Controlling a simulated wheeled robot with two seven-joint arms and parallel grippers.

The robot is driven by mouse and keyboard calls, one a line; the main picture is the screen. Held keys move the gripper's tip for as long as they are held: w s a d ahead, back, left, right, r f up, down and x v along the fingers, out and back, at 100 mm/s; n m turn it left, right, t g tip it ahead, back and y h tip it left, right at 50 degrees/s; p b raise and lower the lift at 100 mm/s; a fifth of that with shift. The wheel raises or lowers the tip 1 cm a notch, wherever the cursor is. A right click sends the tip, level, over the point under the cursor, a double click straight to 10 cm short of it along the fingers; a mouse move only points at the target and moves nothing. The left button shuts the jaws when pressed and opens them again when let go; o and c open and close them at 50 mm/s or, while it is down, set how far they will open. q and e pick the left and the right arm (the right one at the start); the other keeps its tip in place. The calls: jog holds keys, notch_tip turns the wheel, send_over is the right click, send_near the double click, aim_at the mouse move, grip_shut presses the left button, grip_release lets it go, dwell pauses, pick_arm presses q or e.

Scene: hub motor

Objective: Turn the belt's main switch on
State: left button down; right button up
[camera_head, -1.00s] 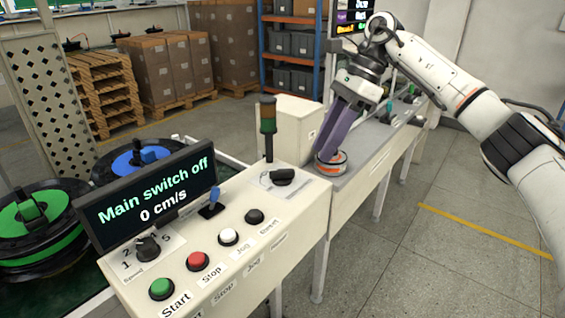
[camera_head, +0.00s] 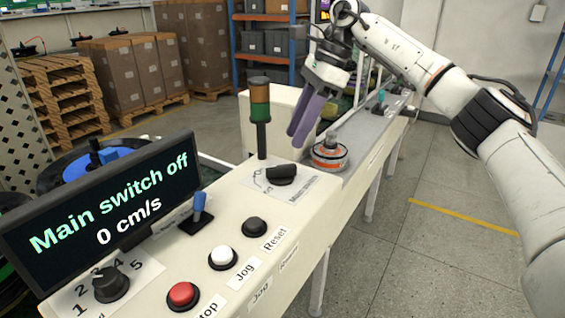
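The main switch (camera_head: 282,174) is a black rotary knob on a white label at the far right end of the control panel (camera_head: 325,212). The display (camera_head: 110,215) reads "Main switch off" and "0 cm/s". My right gripper (camera_head: 297,140) has purple fingers pointing down, just behind and above the switch, apart from it. A narrow gap shows between the fingers and nothing is held. My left gripper is not in view.
A signal tower (camera_head: 260,112) rises behind the switch. A blue-tipped lever (camera_head: 198,207), a black button (camera_head: 254,227), a white button (camera_head: 222,257) and a red button (camera_head: 183,295) are nearer.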

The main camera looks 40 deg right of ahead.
aim_at(281, 166)
jog(key=x, duration=0.8)
jog(key=shift+c, duration=0.5)
grip_shut()
